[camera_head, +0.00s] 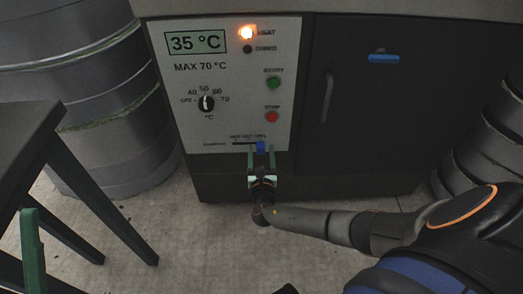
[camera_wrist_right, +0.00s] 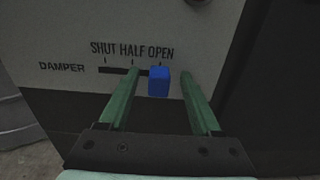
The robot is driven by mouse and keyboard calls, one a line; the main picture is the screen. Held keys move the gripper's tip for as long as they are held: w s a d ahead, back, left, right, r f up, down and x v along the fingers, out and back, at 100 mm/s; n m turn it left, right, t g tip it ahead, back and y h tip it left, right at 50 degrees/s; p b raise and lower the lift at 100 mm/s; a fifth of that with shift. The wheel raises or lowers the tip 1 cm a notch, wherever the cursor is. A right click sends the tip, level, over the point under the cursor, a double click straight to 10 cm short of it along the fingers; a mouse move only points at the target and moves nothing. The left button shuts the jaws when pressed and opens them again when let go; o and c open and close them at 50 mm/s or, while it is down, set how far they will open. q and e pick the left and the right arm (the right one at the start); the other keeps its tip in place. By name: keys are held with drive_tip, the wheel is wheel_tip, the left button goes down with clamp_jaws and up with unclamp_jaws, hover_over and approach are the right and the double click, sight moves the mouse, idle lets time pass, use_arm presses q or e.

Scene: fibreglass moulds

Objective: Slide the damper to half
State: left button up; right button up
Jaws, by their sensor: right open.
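The damper is a blue slider knob (camera_wrist_right: 159,82) on a short dark slot in the control panel. In the right wrist view it sits under the OPEN mark, at the right end of the slot. In the head view the knob (camera_head: 261,146) is low on the panel. My right gripper (camera_wrist_right: 160,72) is open, with one green finger on each side of the knob and gaps visible between. In the head view the right gripper (camera_head: 262,152) reaches up to the knob from below. A green upright piece at the lower left looks like one finger of my left gripper (camera_head: 33,245).
The light control panel (camera_head: 190,120) has a lit HEAT lamp (camera_head: 246,32), a temperature dial (camera_head: 206,103), a green button (camera_head: 274,83) and a red button (camera_head: 272,117). A dark door (camera_head: 400,110) is to the right. A dark table (camera_head: 25,135) stands at left.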

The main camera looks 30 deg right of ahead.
clamp_jaws()
idle(0.5)
idle(0.9)
